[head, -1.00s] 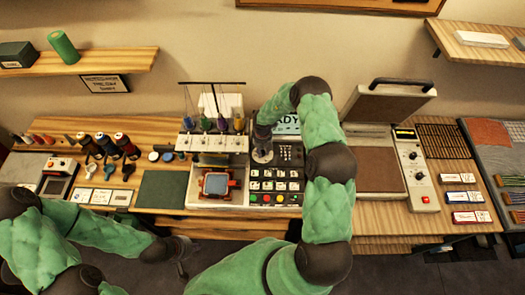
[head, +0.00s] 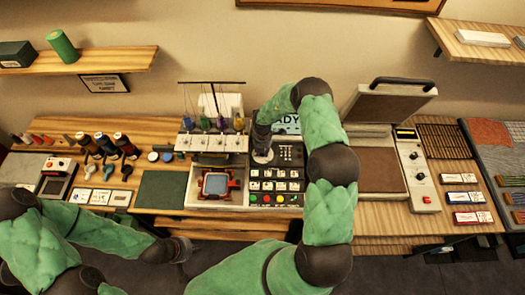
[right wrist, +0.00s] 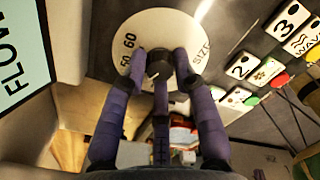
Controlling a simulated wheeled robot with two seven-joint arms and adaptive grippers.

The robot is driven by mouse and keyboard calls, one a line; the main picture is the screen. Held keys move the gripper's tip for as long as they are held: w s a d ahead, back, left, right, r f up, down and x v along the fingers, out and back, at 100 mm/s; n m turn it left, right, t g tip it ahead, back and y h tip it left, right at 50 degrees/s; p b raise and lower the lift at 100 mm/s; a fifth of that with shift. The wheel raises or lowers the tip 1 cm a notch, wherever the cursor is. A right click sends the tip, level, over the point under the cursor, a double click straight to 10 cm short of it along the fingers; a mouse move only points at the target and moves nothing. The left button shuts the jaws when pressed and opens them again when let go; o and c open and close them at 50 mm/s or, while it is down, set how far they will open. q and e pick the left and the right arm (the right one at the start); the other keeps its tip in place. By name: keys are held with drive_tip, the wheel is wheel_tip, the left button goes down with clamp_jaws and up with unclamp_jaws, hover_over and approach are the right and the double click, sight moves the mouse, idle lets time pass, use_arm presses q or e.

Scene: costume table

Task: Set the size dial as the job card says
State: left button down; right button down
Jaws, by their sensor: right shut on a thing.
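The size dial (right wrist: 135,28) shows in the right wrist view as a pale round plate with a dark knob at its middle. It bears "SIZE" and numbers, one of them 60; the other number is partly hidden. My right gripper (right wrist: 160,62) is shut on the knob, its fingers around it. In the head view my right gripper (head: 262,155) is at the left edge of the dark control panel (head: 290,152) and hides most of the dial. My left gripper (head: 184,250) is in front of the table, its jaws unclear. A framed card (head: 104,84) hangs under the left shelf, its text too small to read.
The embroidery machine (head: 212,142) with a hooped frame (head: 216,185) stands left of the panel. A heat press (head: 388,110) is open to the right. Panel buttons (right wrist: 270,72) lie close to my right fingers. A lit screen (right wrist: 18,60) stands beside the dial.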

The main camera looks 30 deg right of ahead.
idle(0.3)
drive_tip(key=c, duration=1)
unclamp_jaws()
drive_tip(key=shift+o, duration=0.2)
wheel_tip(320, 180, up, 12)
